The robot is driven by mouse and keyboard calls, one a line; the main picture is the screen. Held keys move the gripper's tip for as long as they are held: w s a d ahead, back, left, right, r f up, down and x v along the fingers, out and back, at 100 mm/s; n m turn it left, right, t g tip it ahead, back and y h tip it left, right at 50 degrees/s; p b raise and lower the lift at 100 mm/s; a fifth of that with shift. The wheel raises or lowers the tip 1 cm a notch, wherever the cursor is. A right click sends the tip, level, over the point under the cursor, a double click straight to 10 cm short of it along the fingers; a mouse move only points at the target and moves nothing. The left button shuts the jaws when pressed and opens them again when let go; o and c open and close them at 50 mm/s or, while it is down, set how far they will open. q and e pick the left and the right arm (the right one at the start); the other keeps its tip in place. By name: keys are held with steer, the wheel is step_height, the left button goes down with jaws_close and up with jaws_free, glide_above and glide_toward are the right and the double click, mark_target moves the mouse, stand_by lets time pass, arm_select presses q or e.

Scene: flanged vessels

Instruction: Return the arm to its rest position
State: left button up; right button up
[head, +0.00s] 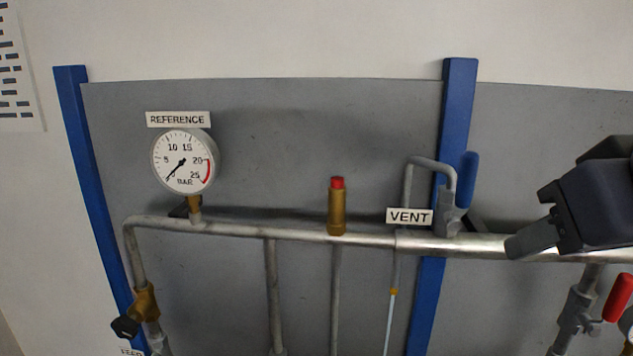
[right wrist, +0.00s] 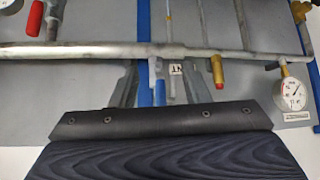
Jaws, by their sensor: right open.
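My right gripper (head: 530,238) is at the right of the head view, in front of the horizontal pipe and to the right of the vent valve. It is open, with nothing seen in it. In the right wrist view its grey fingers (right wrist: 156,82) reach out beyond the dark gripper body. The vent valve's blue handle (head: 466,180) stands upright, apart from the gripper in the head view. It also shows in the right wrist view (right wrist: 153,72), between the fingers in the picture. My left gripper is not in view.
The horizontal pipe (head: 290,231) carries a REFERENCE gauge (head: 182,160) with its needle near zero and a red-capped brass fitting (head: 337,208). A VENT label (head: 409,217) hangs by the valve. A red handle (head: 618,297) is below my right gripper. The grey panel's upper middle is clear.

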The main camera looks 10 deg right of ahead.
arm_select(q)
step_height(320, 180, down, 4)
steer(key=b, duration=0.3)
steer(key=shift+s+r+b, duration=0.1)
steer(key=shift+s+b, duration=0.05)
steer(key=shift+b, duration=0.25)
arm_select(e)
steer(key=a+f+g+y, duration=0.1)
steer(key=a+f+y, duration=0.1)
steer(key=f, duration=1.8)
steer(key=s+a+f+m+g+y, duration=0.1)
steer(key=a+f+g+y, duration=0.1)
steer(key=f, duration=1.7)
steer(key=shift+s+a+f+y, duration=0.2)
steer(key=shift+s+f+y, duration=0.1)
steer(key=shift+f, duration=0.05)
steer(key=shift+c, duration=0.3)
